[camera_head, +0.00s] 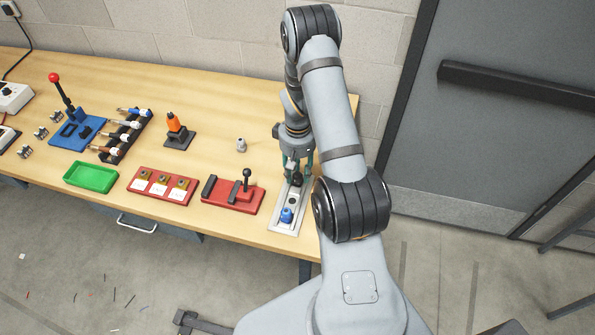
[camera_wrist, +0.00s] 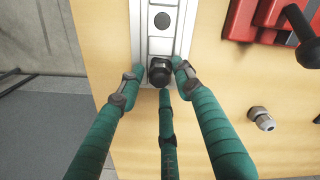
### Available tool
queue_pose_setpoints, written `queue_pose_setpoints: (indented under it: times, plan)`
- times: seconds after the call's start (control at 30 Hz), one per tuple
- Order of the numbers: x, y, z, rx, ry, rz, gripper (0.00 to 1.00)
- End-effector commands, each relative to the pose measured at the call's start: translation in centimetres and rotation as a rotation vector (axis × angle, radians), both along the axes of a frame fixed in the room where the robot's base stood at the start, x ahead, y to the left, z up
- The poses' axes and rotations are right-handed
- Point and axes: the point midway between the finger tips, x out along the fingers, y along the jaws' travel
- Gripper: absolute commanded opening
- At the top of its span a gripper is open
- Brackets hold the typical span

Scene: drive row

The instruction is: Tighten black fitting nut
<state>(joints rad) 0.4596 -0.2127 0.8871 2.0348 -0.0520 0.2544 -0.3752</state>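The black fitting nut (camera_wrist: 159,71) sits on a pale grey panel (camera_wrist: 139,30) in the wrist view. In the head view the nut (camera_head: 297,178) is partly hidden by my fingers at the far end of the panel (camera_head: 275,228). My gripper (camera_wrist: 158,72) has three green-wrapped fingers spread around the nut. A small gap shows between the left fingertip and the nut. The right fingertip is very close to it, and I cannot tell whether it touches. The third finger ends just below the nut. My gripper in the head view (camera_head: 297,165) points down over the panel.
A blue fitting (camera_head: 286,215) stands at the panel's near end. A red base with a black-knobbed lever (camera_head: 235,195) is just left of the panel. A loose grey fitting (camera_head: 241,145) lies farther back, also in the wrist view (camera_wrist: 263,119). The table's right edge is close.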

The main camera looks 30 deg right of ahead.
Motion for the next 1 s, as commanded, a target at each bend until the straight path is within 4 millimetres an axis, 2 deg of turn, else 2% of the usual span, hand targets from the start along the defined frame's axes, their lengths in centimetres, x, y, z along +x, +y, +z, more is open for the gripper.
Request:
queue_pose_setpoints:
  times: [0.53,0.73,1.0]
  plan:
    - [0.00,0.01,0.02,0.000,0.000,0.000,0.01]
    - [0.07,-0.01,-0.41,-0.001,-0.002,-0.040,0.00]
    - [0.11,-0.02,-0.40,-0.001,-0.003,-0.259,0.00]
